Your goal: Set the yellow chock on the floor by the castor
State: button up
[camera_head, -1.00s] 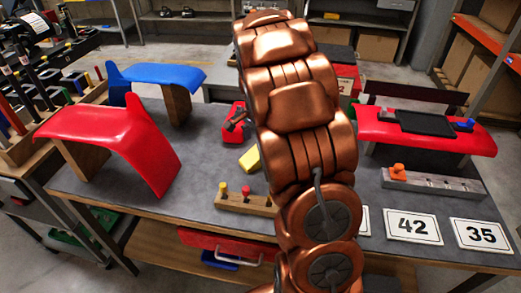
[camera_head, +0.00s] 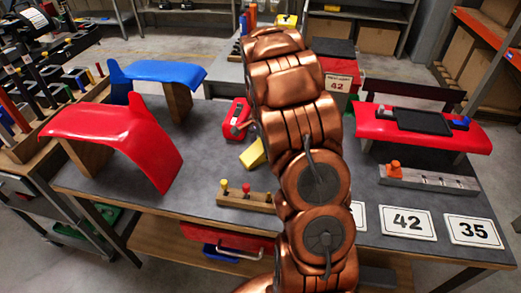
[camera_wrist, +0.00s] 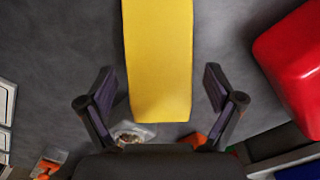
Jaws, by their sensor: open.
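A yellow chock (camera_head: 253,153) lies on the grey bench top, partly hidden behind my arm in the head view. In the wrist view a long yellow block (camera_wrist: 160,60), which looks like this chock, reaches down from the top edge. My gripper (camera_wrist: 160,92) is open, with one finger on each side of the block's near end and a visible gap on both sides. I cannot make out a castor in either view.
A wooden peg block (camera_head: 246,200) lies in front. Red (camera_head: 115,135) and blue (camera_head: 158,73) curved panels stand left. Number cards (camera_head: 408,222) lie right.

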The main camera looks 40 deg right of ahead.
jog(key=shift+f, duration=1.05)
jog(key=c, duration=1.6)
jog(key=shift+r, duration=0.1)
